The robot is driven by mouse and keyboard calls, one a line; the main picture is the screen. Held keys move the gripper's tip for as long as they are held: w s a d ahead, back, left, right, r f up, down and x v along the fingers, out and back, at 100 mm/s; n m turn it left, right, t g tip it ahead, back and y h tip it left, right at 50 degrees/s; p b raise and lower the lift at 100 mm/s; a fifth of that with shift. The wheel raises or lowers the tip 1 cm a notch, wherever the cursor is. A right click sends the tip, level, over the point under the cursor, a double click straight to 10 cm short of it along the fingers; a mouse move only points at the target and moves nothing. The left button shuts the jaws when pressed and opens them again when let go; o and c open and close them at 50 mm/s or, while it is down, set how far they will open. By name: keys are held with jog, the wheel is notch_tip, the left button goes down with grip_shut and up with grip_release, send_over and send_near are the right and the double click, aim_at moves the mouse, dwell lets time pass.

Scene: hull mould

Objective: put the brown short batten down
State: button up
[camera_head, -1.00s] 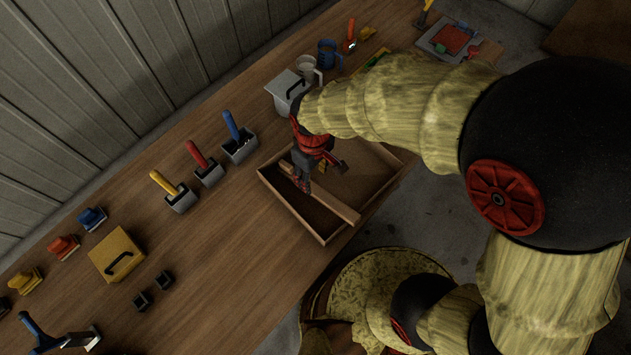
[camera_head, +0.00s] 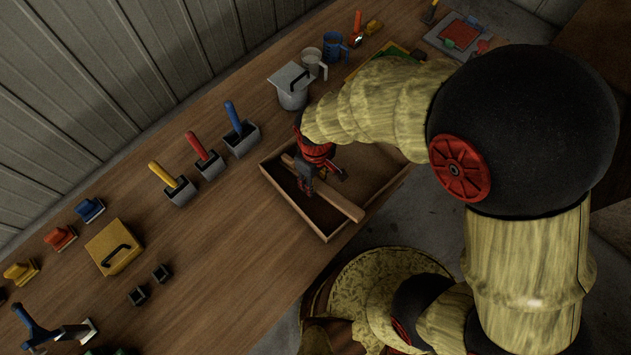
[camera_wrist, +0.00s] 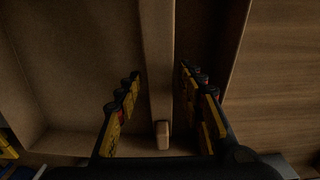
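The brown short batten (camera_head: 338,201) is a plain wooden bar in the shallow wooden tray (camera_head: 291,211), running from the tray's back left towards its front right. In the wrist view the batten (camera_wrist: 158,60) runs down the middle, with its pale end face low in the picture. My gripper (camera_head: 308,187) is over the batten, pointing down. In the wrist view my gripper (camera_wrist: 160,76) has one finger on each side of the batten, with narrow gaps showing, so it looks open. Whether the batten rests fully on the tray floor is hard to tell.
A lidded grey pot (camera_head: 293,92) and a grey mug (camera_head: 313,63) stand behind the tray. Several handled tools in grey blocks, such as the blue-handled one (camera_head: 236,122), stand to its left. A yellow box (camera_head: 114,247) is farther left. Bench surface (camera_head: 225,210) left of the tray is clear.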

grip_shut()
dwell(0.5)
